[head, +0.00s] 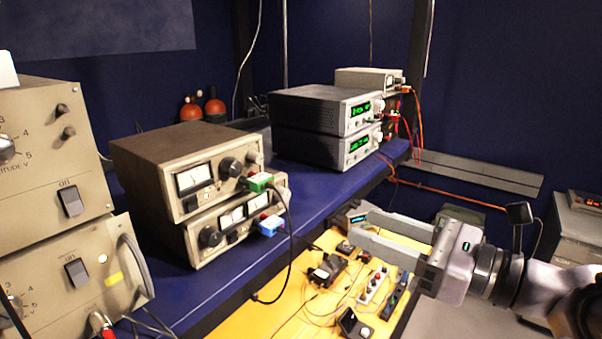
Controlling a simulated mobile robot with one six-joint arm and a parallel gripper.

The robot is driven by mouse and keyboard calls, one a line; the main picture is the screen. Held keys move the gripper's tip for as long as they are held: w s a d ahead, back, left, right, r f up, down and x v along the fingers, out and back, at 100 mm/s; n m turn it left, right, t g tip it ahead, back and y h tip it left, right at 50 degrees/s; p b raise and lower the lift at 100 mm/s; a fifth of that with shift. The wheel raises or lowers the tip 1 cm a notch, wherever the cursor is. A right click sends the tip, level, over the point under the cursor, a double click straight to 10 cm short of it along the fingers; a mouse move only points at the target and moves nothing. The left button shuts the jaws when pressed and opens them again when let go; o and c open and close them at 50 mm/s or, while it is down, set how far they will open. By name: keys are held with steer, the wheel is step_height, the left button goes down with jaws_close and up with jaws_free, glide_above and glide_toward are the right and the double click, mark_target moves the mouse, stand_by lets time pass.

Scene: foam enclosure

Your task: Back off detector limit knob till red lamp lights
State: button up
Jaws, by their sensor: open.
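My gripper (358,222) is at the right of the head view. Its two grey fingers point left, apart and with nothing seen held between them, in front of the blue bench and above the yellow surface. Two stacked beige meter units stand at the centre left. The upper meter unit (165,150) has a black knob (231,167), and the lower meter unit (180,233) has a black knob (210,237). I cannot read any labels, so I cannot tell which knob is the detector limit knob. I cannot make out a lit red lamp on these units.
Large beige boxes (40,190) with switches stand at the left. Two dark power supplies (310,105) with green digits stand farther back. Cables hang over the edge of the blue bench (320,185). Several small devices lie on the yellow surface (265,325) below.

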mark_target(287, 197)
steer(key=p+x, duration=0.3)
steer(key=x, duration=1.1)
steer(key=shift+w+a+f, duration=0.1)
steer(key=shift+w+a, duration=0.15)
steer(key=shift+a, duration=0.05)
jaws_close()
